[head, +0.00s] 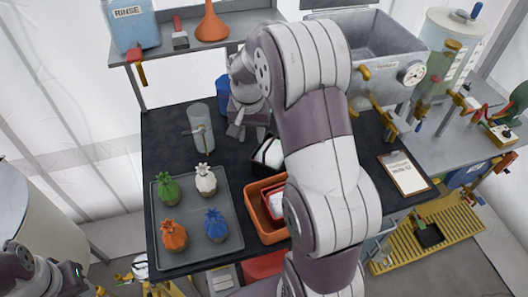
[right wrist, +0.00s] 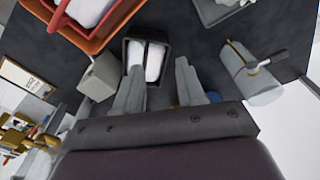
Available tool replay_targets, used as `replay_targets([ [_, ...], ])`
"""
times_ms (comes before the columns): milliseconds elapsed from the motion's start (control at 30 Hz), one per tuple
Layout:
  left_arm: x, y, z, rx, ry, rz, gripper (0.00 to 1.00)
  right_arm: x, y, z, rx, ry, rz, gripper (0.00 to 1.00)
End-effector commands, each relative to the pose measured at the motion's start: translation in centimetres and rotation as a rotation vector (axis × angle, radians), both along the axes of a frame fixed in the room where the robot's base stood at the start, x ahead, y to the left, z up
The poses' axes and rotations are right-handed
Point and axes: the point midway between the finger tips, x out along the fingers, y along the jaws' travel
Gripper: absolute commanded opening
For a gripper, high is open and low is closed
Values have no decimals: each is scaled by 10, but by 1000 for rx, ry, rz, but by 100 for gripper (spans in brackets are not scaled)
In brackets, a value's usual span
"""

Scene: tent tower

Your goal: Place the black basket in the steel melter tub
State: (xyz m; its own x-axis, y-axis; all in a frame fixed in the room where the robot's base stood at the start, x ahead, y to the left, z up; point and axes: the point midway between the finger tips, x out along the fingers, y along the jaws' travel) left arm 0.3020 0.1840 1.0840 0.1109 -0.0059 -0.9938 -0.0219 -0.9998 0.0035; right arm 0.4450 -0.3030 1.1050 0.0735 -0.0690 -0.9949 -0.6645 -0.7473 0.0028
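The black basket (head: 268,153) stands on the dark table top, partly hidden behind my right arm, with white contents in it. In the right wrist view the basket (right wrist: 147,42) lies just beyond the fingers, holding two white pieces. My right gripper (head: 247,133) is open and empty above the table, a little up and left of the basket. In the wrist view its fingers (right wrist: 159,67) are apart, the left one overlapping the basket. The steel melter tub (head: 390,72) stands at the upper right, a box with an open top and a dial. Only a piece of my left arm shows, at bottom left.
An orange bin (head: 259,222) stands just below the basket. A clear jug (head: 200,125) stands left of my gripper. A clipboard (head: 404,172) lies at right. A shelf with an orange funnel (head: 212,24) is behind.

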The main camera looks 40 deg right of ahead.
Motion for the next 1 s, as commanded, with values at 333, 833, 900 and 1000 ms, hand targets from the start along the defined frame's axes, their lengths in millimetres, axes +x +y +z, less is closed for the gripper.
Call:
replay_targets([
  [333,0,0,-2,0,0,0,34,33,-85,-27,-15,1,-372,39],
  [833,0,0,28,0,-1,0,34,33,-94,-112,-15,-4,-368,39],
  [900,0,0,29,0,-1,0,34,34,-95,-123,-16,-6,-368,39],
  [1000,0,0,29,0,0,0,34,34,-96,-130,-17,-7,-368,39],
])
